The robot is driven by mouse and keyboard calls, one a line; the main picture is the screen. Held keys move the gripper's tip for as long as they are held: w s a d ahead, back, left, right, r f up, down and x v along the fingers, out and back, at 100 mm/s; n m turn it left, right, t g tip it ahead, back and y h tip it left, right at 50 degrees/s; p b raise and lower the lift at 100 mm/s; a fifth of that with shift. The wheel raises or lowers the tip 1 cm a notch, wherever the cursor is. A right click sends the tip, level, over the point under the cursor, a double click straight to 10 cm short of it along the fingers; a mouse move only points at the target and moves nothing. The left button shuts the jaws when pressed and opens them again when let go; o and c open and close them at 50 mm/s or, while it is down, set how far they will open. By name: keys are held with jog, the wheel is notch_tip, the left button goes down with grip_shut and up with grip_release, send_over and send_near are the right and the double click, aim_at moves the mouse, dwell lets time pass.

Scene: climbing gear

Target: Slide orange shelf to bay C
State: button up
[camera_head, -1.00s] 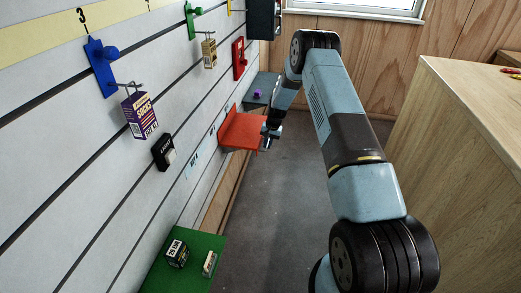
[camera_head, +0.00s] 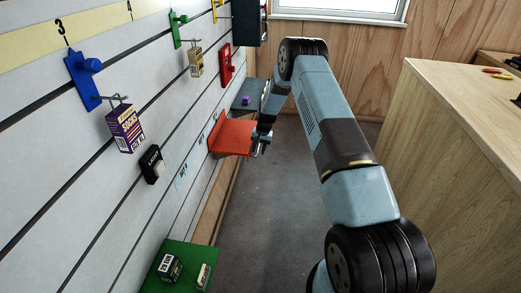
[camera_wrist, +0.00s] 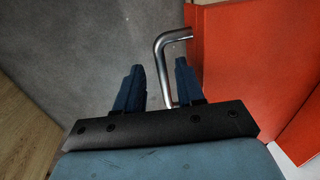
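The orange shelf (camera_head: 237,138) sits on the slatted wall at mid-distance, between a green shelf nearer me and a grey-blue shelf beyond. It also shows at the right of the wrist view (camera_wrist: 245,60). A bent metal handle (camera_wrist: 164,70) sticks out from its edge. My gripper (camera_wrist: 158,84) is open, with one dark blue finger on each side of the handle. Gaps show between handle and fingers. In the head view my gripper (camera_head: 261,143) is at the shelf's right edge. Small pale blue labels (camera_head: 182,178) on the wall are too small to read surely.
The green shelf (camera_head: 178,248) holds two small boxes. The grey-blue shelf (camera_head: 250,93) holds a purple item. Hooks with hanging packs, including a purple socks box (camera_head: 125,130), jut from the wall. A wooden counter (camera_head: 460,120) stands right. The floor between is clear.

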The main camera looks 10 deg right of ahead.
jog(key=shift+r, duration=0.1)
notch_tip(320, 180, up, 13)
jog(key=d, duration=0.2)
jog(key=shift+s+d+r, duration=0.15)
jog(key=shift+s+d, duration=0.05)
jog(key=shift+s, duration=0.15)
jog(key=s+r+n+t, duration=0.1)
jog(key=s+r, duration=0.6)
jog(key=r, duration=0.4)
jog(key=s+d+r+t+h, duration=0.1)
jog(key=s+r, duration=0.6)
jog(key=r, duration=0.5)
jog(key=s+r+n, duration=0.1)
jog(key=s+r, duration=0.5)
jog(key=r, duration=0.5)
jog(key=s+r+n+t, duration=0.1)
jog(key=s+r, duration=0.3)
jog(key=s, duration=0.4)
jog(key=s+r+t, duration=0.1)
jog(key=s+r, duration=0.3)
jog(key=s, duration=0.5)
jog(key=s+d+f+t, duration=0.1)
jog(key=s, duration=1.5)
jog(key=shift+s+d+n+h, duration=0.15)
jog(key=shift+d+n+h, duration=0.25)
